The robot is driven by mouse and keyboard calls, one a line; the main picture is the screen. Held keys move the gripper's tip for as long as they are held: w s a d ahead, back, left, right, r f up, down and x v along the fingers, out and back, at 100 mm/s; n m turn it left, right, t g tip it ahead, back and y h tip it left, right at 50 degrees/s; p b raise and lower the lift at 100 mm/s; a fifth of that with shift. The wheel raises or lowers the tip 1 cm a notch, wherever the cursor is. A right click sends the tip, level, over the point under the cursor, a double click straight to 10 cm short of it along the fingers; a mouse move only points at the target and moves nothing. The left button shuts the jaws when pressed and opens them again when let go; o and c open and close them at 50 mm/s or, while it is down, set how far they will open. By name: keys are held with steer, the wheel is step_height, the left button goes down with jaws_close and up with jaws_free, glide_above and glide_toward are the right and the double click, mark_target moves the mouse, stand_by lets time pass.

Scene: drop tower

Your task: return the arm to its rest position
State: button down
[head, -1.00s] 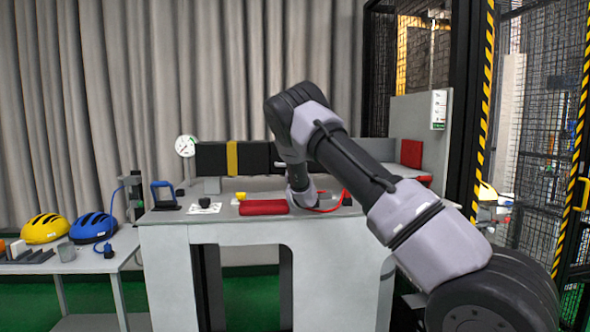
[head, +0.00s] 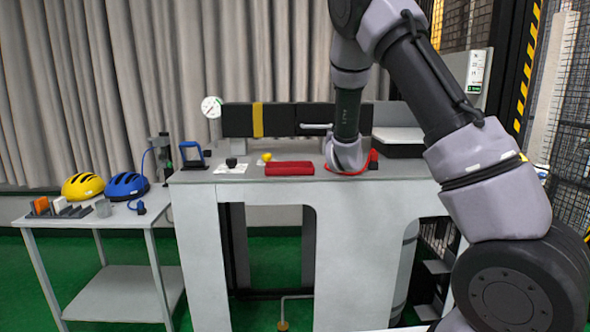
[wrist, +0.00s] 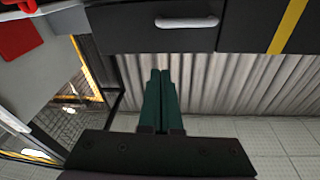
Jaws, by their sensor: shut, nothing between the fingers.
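My arm rises from the lower right of the head view, bends at the top and comes down over the bench (head: 345,203). Its wrist end shows over the bench's right half, and the fingers are hidden in that view. In the wrist view my gripper (wrist: 160,71) has its two dark green fingers together, with nothing between them. The fingertips lie in the picture just below a black box front with a light handle (wrist: 187,21), against the grey curtain. I cannot tell how far apart they are.
A red pad (head: 290,168), a gauge (head: 211,107) and a blue-handled item (head: 192,154) are on the bench. A side table at left holds a yellow helmet (head: 83,186) and a blue helmet (head: 127,185). Mesh fencing with a striped post (head: 527,70) stands at right.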

steer(key=s+d+r+m+g+y, duration=0.1)
steer(key=s+d+r+m+g, duration=0.2)
steer(key=s, duration=0.4)
steer(key=s+d+r+g+y, duration=0.1)
steer(key=s+d+r+g, duration=0.35)
steer(key=s, duration=0.25)
steer(key=s+a+n+g+y, duration=0.1)
steer(key=s+g, duration=0.4)
steer(key=s, duration=2.4)
steer(key=shift+a+f+n+y, duration=0.15)
steer(key=shift+a+n+y, duration=0.25)
steer(key=shift+a+y, duration=0.1)
